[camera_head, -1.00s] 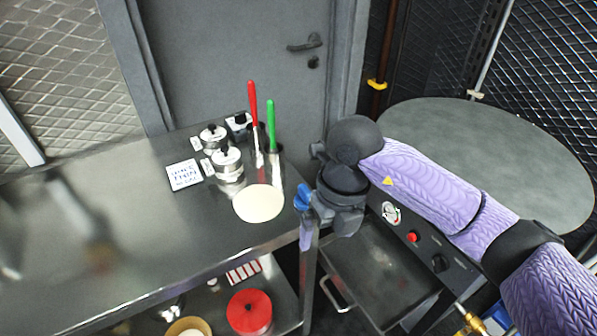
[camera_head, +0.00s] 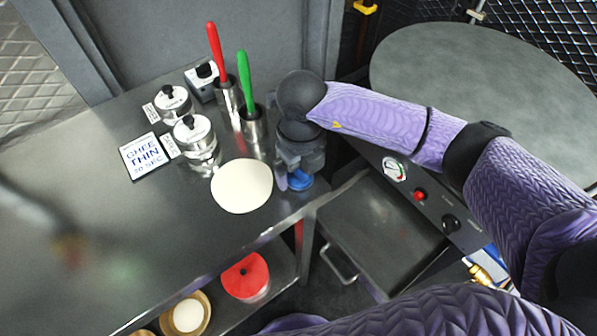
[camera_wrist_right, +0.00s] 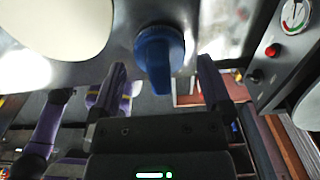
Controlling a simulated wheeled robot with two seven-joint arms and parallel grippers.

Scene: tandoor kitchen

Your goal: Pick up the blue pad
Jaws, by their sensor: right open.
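The blue pad (camera_head: 299,181) is at the right end of the steel counter, just below my right gripper (camera_head: 292,178), which partly hides it. In the right wrist view the blue pad (camera_wrist_right: 158,52) has a rounded top and a narrower part pointing toward the gripper. My right gripper (camera_wrist_right: 162,72) is open there, with one finger on each side of the pad and visible gaps between. I cannot tell how deep the pad sits between the fingers. My left gripper is not seen.
A pale round disc (camera_head: 242,187) lies left of the pad. Metal cups hold a red-handled tool (camera_head: 215,50) and a green-handled tool (camera_head: 244,75). Lidded pots (camera_head: 196,140) and a sign (camera_head: 143,156) stand farther left. A red lid (camera_head: 245,277) is on the lower shelf.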

